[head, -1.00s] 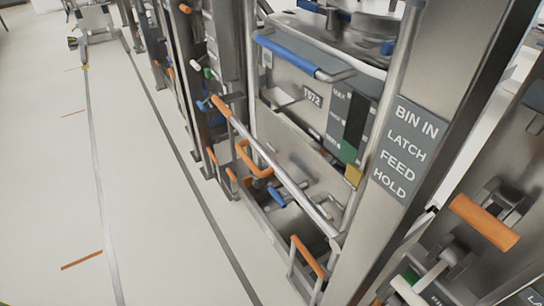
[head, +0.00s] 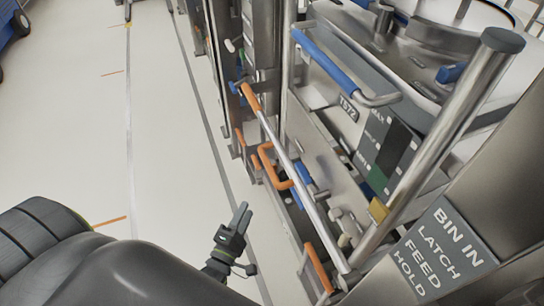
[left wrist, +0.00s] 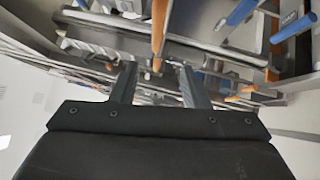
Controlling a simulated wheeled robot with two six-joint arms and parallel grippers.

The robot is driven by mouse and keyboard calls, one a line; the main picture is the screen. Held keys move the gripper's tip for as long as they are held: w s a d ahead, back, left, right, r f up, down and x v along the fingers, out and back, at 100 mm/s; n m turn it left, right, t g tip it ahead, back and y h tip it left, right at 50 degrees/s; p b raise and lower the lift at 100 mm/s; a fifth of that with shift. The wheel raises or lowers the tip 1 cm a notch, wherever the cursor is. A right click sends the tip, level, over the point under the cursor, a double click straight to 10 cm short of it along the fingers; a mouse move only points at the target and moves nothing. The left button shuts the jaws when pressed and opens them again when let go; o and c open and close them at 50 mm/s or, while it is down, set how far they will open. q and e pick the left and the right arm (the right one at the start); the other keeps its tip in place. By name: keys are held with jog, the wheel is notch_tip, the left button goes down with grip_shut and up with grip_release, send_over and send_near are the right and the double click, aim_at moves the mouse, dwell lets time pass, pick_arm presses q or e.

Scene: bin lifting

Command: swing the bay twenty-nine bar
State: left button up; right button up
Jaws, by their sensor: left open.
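A long steel bar (head: 297,180) with an orange grip (head: 250,97) at its far upper end slopes across the front of the nearest bay in the head view. No bay number twenty-nine can be read on it. My left gripper (head: 241,213) is open and empty, over the floor side of the bay, to the left of the bar and apart from it. In the left wrist view its two fingers (left wrist: 158,86) are spread. An orange-ended rod (left wrist: 159,28) shows beyond them; whether it is the same bar I cannot tell. My right gripper is out of view.
Behind the bar is a bin marked T572 (head: 348,107) with a blue handle (head: 322,57). An orange loop handle (head: 274,168) and a lower orange handle (head: 318,268) stick out nearby.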

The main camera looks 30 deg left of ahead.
aim_at(269, 165)
pick_arm(q)
jog(key=w+b, duration=0.1)
jog(key=w, duration=0.4)
jog(key=w+r+b, duration=0.1)
jog(key=w, duration=0.4)
jog(key=w+a+r, duration=0.1)
jog(key=w, duration=0.5)
jog(key=shift+r+b, duration=0.25)
jog(key=shift+b, duration=0.15)
jog(key=shift+w+r, duration=0.1)
jog(key=shift+w, duration=0.45)
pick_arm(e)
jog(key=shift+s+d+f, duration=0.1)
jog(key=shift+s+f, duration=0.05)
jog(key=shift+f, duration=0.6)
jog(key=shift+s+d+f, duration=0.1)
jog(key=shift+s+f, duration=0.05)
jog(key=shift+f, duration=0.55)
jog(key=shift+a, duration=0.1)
pick_arm(q)
grip_shut()
